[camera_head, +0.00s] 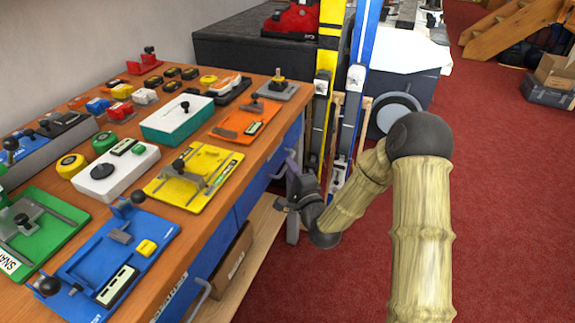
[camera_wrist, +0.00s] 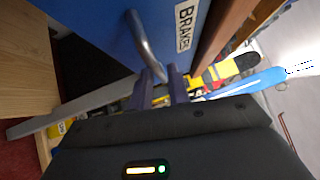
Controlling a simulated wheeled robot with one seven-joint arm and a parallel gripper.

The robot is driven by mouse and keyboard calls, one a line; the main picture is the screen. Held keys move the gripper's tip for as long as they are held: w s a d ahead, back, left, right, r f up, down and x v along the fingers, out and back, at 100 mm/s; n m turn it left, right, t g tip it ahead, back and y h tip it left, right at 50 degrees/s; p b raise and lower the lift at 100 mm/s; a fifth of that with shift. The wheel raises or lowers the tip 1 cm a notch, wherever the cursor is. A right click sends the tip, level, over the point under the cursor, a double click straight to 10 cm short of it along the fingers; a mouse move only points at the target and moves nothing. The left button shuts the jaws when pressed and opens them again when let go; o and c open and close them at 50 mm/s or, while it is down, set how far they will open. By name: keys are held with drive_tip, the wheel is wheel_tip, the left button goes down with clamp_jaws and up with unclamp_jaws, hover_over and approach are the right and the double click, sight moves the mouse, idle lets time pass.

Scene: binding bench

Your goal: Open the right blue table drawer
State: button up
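The right blue drawer (camera_head: 252,190) is under the far end of the wooden workbench and looks shut. In the wrist view its blue front (camera_wrist: 90,25) carries a white BRAKES label (camera_wrist: 186,25) and a curved silver handle (camera_wrist: 141,40). My gripper (camera_head: 291,163) is beside this drawer front, at the handle. In the wrist view my gripper's two fingers (camera_wrist: 160,78) are apart, with the lower end of the handle showing between their tips. I cannot tell whether either finger touches the handle.
Another blue drawer with a silver handle (camera_head: 197,300) is nearer the front. A wooden lower shelf (camera_head: 262,232) holds a brown box (camera_head: 232,258). Yellow skis (camera_head: 327,70) and blue skis (camera_head: 362,50) stand just beyond my gripper. Red carpet (camera_head: 500,190) is clear to the right.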

drive_tip(key=shift+x, duration=1.2)
clamp_jaws()
drive_tip(key=shift+d, duration=0.1)
